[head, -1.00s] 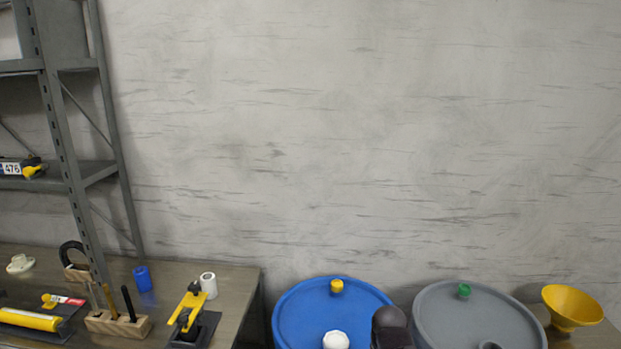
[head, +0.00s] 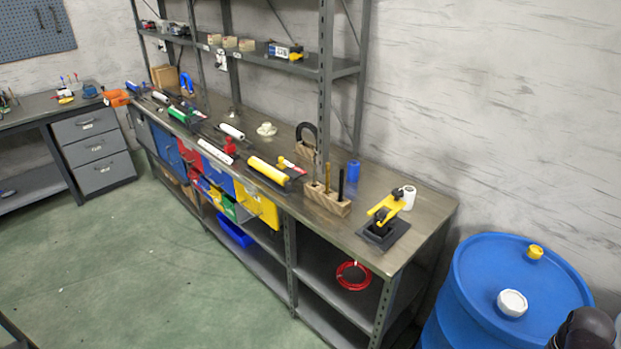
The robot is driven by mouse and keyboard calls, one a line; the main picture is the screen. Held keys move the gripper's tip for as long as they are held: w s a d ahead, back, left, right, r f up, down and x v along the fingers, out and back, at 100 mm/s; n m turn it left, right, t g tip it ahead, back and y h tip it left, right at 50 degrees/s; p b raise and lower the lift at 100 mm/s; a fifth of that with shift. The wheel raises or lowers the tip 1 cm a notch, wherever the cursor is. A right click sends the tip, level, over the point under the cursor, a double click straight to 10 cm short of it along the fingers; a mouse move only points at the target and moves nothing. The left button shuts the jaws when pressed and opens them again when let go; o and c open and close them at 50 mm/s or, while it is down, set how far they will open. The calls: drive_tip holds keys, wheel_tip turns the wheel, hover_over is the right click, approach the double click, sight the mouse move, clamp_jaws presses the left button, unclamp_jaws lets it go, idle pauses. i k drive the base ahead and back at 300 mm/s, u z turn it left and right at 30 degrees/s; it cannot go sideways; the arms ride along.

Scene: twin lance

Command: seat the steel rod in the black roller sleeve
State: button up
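My gripper is not in view. I cannot pick out the steel rod or the black roller sleeve for certain. A wooden block (head: 328,201) near the right part of the long workbench holds upright rods, among them a brass-coloured rod (head: 327,177) and a black rod (head: 341,184). Several rollers lie along the bench: a yellow roller (head: 268,169), a white roller (head: 232,131), a green roller (head: 178,114) and a blue roller (head: 135,87). Dark pieces lie around them, too small to tell apart.
The long workbench (head: 420,232) has a yellow clamp-like tool (head: 385,209), a blue cylinder (head: 353,170) and a white roll (head: 409,197) at its right end. A blue drum (head: 480,275) stands to its right. Grey drawers (head: 99,150) stand left. The green floor (head: 150,265) in front is clear.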

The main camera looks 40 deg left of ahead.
sight(382, 232)
drive_tip(key=k, duration=1.2)
drive_tip(key=u, duration=0.45)
drive_tip(key=i, duration=0.65)
drive_tip(key=u, duration=0.85)
drive_tip(key=i, duration=1.3)
drive_tip(key=u, duration=0.05)
